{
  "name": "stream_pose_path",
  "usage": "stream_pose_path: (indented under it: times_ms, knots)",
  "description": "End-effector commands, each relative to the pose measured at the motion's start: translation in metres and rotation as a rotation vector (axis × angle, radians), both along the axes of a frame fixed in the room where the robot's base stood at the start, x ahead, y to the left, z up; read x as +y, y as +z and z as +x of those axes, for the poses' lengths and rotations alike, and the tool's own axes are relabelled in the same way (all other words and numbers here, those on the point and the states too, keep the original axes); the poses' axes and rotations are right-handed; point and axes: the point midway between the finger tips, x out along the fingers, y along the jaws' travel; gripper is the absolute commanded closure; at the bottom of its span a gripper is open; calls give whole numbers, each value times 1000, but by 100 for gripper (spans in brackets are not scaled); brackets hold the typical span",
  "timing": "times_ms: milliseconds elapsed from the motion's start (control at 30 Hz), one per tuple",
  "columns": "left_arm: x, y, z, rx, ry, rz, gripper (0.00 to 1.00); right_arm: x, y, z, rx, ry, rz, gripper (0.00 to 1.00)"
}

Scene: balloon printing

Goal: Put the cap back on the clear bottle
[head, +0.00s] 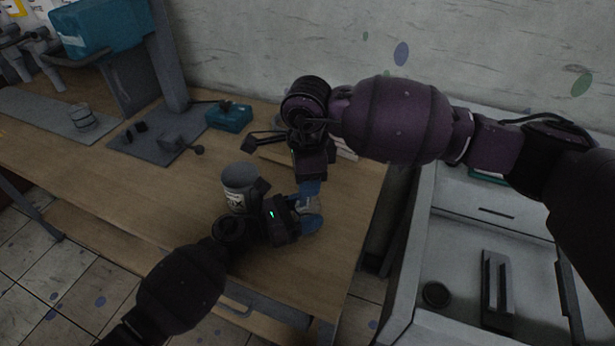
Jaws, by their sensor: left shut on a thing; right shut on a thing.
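The clear bottle (311,207) is near the right end of the wooden table, with blue showing at its lower part. My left gripper (297,208) comes from the lower left and is shut on the bottle from its left side. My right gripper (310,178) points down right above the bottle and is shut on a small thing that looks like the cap. A blue piece (311,188) shows under its jaws; I cannot tell whether it is the cap or part of a finger. Whether cap and bottle neck touch is hidden.
A grey labelled jar (240,182) stands just left of my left gripper. A teal box (229,116) and a grey stand (160,137) are farther back. A light cabinet (440,240) lies right of the table.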

Motion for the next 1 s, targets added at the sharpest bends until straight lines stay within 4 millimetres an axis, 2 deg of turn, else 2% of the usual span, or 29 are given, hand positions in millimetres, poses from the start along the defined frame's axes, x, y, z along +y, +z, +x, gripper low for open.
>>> stream_pose_path:
  times_ms: [600,667,800,833,1000]
  knots:
    - [0,0,0,0,0,0,100,0,-1,0,1,-896,-1,95]
    - [0,0,0,0,0,0,100,0,-1,0,1,-946,-1,95]
    - [0,0,0,0,0,0,100,0,-1,0,1,-938,-1,95]
    - [0,0,0,0,0,0,100,0,-1,0,1,-938,-1,62]
    - [0,0,0,0,0,0,100,0,-1,0,1,-936,-1,37]
